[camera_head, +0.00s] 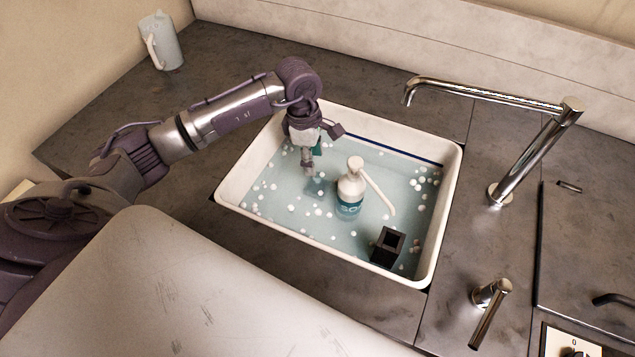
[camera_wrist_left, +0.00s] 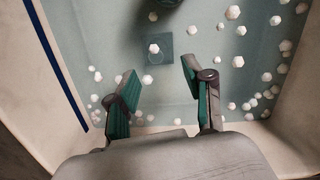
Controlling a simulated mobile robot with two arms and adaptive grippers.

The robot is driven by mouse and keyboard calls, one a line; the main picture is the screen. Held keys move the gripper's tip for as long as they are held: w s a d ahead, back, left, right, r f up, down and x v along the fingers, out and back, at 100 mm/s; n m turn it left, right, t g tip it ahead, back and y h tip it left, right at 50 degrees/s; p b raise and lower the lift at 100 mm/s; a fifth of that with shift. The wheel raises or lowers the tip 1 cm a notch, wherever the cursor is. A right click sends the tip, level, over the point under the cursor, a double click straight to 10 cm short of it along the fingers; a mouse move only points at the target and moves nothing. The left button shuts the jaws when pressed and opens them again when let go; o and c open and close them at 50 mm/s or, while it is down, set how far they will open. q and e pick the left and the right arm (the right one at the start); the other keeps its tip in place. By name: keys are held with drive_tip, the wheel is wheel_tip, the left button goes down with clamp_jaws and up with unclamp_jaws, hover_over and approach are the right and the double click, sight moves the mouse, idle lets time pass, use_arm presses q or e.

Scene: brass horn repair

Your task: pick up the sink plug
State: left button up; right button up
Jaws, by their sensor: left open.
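A flat, square, blue-grey piece (camera_wrist_left: 159,48) lies on the basin floor in the left wrist view, with a white bead over its middle. It also shows below my gripper in the head view (camera_head: 316,187). It is the likeliest sink plug, but I cannot tell it from a drain cover. My left gripper (camera_head: 312,166) points down into the basin. In the left wrist view its green-padded fingers (camera_wrist_left: 158,82) are apart, with nothing between them. The square lies just beyond the fingertips, apart from them. My right gripper is not in view.
The white sink basin (camera_head: 228,190) holds shallow water and several white beads. A white pump bottle (camera_head: 351,190) stands right of my left gripper, and a black open box (camera_head: 387,246) is at the front right. A chrome tap (camera_head: 530,150) arches over the counter. A pale jug (camera_head: 162,42) stands far left.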

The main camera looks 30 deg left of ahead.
sight(317, 175)
use_arm(q)
wheel_tip(317, 175, down, 3)
drive_tip(key=shift+d+r, duration=0.1)
drive_tip(key=shift+d, duration=0.05)
drive_tip(key=f, duration=0.1)
drive_tip(key=f+p, duration=0.1)
drive_tip(key=f, duration=0.2)
drive_tip(key=shift+w+d+f+p, duration=0.1)
drive_tip(key=shift+w+d+p, duration=0.15)
drive_tip(key=shift+w+p, duration=0.15)
drive_tip(key=shift+f, duration=0.55)
clamp_jaws()
